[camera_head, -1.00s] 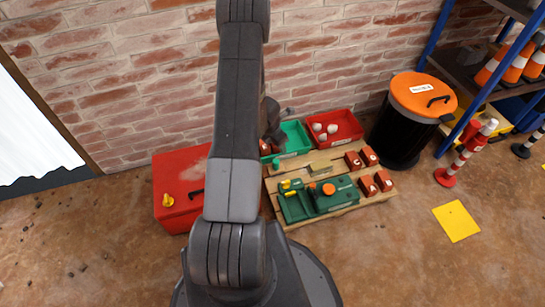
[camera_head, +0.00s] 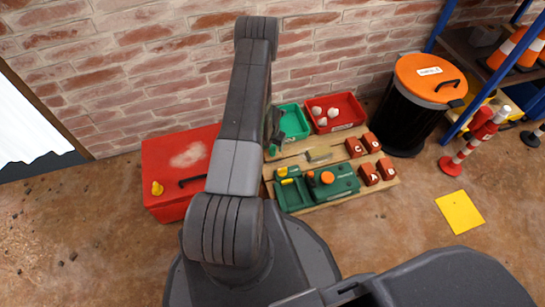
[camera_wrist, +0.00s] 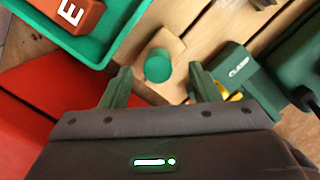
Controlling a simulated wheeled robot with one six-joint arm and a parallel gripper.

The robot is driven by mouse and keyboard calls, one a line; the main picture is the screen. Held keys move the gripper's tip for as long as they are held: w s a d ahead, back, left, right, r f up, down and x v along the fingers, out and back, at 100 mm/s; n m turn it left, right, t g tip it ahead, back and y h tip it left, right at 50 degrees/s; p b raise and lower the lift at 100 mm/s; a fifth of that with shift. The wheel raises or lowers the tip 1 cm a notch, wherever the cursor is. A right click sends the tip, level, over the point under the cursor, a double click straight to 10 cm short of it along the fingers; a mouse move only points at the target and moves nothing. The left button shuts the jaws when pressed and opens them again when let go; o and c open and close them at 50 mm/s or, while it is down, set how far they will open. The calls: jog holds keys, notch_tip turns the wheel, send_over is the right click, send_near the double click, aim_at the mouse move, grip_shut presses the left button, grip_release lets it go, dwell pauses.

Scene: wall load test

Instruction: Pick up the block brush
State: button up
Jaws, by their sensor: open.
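A small tan and grey piece that looks like the block brush (camera_head: 319,155) lies on the wooden pallet (camera_head: 290,163), behind the green machine (camera_head: 330,182). In the wrist view, part of a grey thing, perhaps the same brush (camera_wrist: 262,3), shows at the top edge. My gripper (camera_head: 276,136) is partly hidden behind my arm, at the pallet's left side by the green tray. In the wrist view my gripper (camera_wrist: 160,85) is open and empty, its fingers apart. A green round peg (camera_wrist: 158,66) on wood shows between and beyond the fingertips.
A green tray (camera_head: 294,120) and red tray (camera_head: 352,104) stand at the back. Several red lettered blocks (camera_head: 370,173) sit on the right. A red box (camera_head: 165,160) stands left. A black bin with an orange lid (camera_head: 430,78) stands right.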

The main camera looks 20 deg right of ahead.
aim_at(272, 147)
jog(key=f, duration=0.2)
jog(key=f+b, duration=0.1)
jog(key=shift+w+f, duration=0.2)
jog(key=shift+f, duration=0.15)
jog(key=shift+w+d+f, duration=0.15)
jog(key=shift+f, duration=0.6)
jog(key=c, duration=1.2)
